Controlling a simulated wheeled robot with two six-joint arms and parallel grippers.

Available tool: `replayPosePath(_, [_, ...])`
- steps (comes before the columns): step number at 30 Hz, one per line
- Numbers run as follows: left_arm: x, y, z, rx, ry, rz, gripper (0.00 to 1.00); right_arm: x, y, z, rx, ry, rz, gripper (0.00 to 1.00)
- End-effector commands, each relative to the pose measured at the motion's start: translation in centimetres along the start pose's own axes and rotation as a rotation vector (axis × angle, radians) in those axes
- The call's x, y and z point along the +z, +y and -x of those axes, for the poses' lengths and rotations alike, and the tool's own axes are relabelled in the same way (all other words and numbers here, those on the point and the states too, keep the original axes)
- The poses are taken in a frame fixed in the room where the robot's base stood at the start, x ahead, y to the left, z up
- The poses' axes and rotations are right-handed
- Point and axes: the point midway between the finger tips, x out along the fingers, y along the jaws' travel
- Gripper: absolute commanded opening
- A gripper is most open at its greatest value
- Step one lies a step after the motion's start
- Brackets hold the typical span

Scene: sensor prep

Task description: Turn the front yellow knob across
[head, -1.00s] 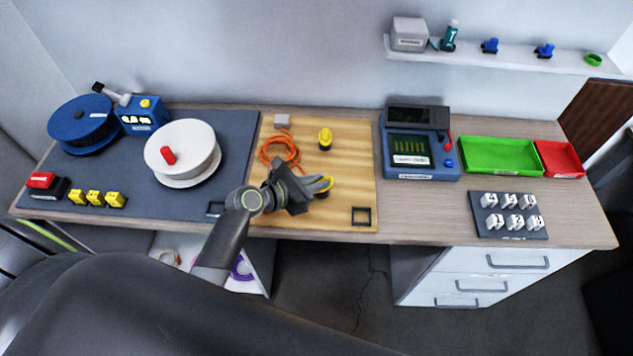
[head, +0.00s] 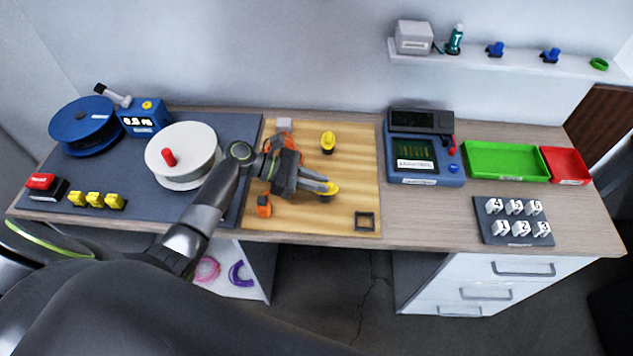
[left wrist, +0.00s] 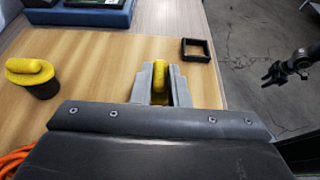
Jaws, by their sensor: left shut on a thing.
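The front yellow knob (head: 332,188) is on the wooden board (head: 350,170). My left gripper (head: 324,187) reaches it from the left and is shut on it. In the left wrist view the knob's yellow grip (left wrist: 160,78) shows between the two grey fingers (left wrist: 159,88), pointing along them. The back yellow knob (head: 328,141) stands free behind it, and its grip lies crosswise in the left wrist view (left wrist: 31,70). My right gripper (left wrist: 271,76) shows small and dark at the right of the left wrist view, away from the board.
A black square frame (head: 365,221) lies at the board's front right. An orange cable (head: 264,206) is partly hidden under my left arm. A white reel (head: 183,150) stands left, a blue tester (head: 425,170) right. The board's right side is mostly clear.

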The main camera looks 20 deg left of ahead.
Motion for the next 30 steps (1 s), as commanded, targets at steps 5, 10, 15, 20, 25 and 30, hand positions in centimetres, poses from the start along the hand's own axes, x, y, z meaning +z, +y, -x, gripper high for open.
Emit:
replayPosePath(5, [0.02, 0.09, 0.01, -0.017, 0.0, -0.008, 0.0, -0.02, -0.02, -0.07, 0.0, 0.0, 0.0, 0.36])
replayPosePath(10, [0.02, 0.07, 0.01, -0.02, 0.001, -0.009, 0.0, -0.02, -0.02, -0.06, 0.0, 0.0, 0.0, 0.36])
replayPosePath(15, [0.02, 0.06, 0.01, -0.019, 0.001, -0.009, 0.0, -0.03, -0.01, -0.06, 0.0, 0.0, 0.0, 0.36])
replayPosePath(20, [0.01, 0.06, 0.01, -0.019, 0.001, -0.009, 0.34, -0.04, 0.0, -0.06, 0.0, 0.0, 0.0, 0.36])
replayPosePath(25, [-0.01, 0.05, 0.0, -0.019, 0.001, -0.008, 0.36, -0.04, 0.0, -0.06, 0.0, 0.0, 0.0, 0.36])
replayPosePath(30, [-0.07, 0.06, 0.21, -0.018, 0.002, -0.008, 0.36, -0.04, 0.0, -0.13, 0.0, 0.001, 0.0, 0.36])
